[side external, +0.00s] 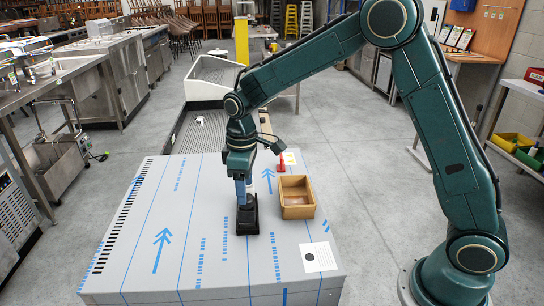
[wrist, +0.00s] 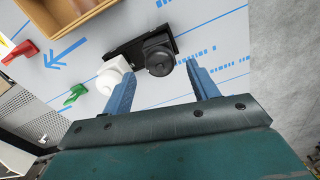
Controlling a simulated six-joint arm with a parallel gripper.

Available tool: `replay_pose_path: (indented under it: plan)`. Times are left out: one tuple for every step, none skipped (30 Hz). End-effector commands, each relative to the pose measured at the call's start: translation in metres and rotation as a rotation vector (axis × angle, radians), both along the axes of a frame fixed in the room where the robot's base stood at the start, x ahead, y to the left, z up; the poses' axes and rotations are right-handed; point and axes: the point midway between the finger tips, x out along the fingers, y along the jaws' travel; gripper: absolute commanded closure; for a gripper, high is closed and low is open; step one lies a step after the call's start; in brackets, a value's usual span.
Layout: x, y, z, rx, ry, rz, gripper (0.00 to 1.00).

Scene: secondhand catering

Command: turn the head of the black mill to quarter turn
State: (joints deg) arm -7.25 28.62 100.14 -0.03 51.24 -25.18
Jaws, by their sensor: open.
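The black mill (wrist: 158,52) stands beside a white mill (wrist: 110,76) on a black stand (wrist: 128,47). In the wrist view its round dark head shows between and slightly beyond the fingertips; I cannot tell how far it is turned. My gripper (wrist: 159,72) is open, with two blue fingers apart and nothing clamped. The left finger overlaps the edge of the white mill. In the side view my gripper (side external: 241,192) points down over the black stand (side external: 247,222), and it hides most of the mills.
A wooden box (side external: 297,211) stands right of the stand. A red object (side external: 281,164) and a pale card lie behind it; a green object (wrist: 75,95) shows in the wrist view. A white card with a black dot (side external: 320,257) lies near the front right. The table's left side is clear.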

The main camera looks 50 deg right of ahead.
Motion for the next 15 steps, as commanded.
replay_pose_path:
  plan:
    - [-0.001,0.0,-0.007,0.0,0.004,0.0,0.41]
    - [0.0,0.0,-0.01,0.0,0.002,0.0,0.41]
    - [0.0,0.0,-0.014,0.0,0.002,0.0,0.41]
    - [0.0,0.0,-0.016,0.0,0.002,0.0,0.41]
    - [0.0,0.0,-0.019,0.0,0.002,0.0,0.41]
    - [0.0,0.0,-0.021,0.0,0.001,0.0,0.41]
    - [0.0,0.0,-0.023,0.0,0.001,0.0,0.41]
    - [0.0,0.0,-0.025,0.0,0.002,0.0,0.41]
    - [0.0,0.0,-0.026,0.0,0.002,0.0,0.41]
    - [0.0,0.0,-0.027,0.0,0.001,0.0,0.41]
    - [0.0,0.0,-0.027,0.0,0.001,0.0,0.41]
    - [0.0,0.0,-0.028,-0.001,0.001,0.0,0.41]
    - [0.0,0.0,-0.028,0.0,0.0,0.0,0.41]
    - [0.0,0.0,-0.028,0.0,0.0,0.0,0.41]
    - [0.0,0.0,-0.028,0.0,0.0,0.0,0.41]
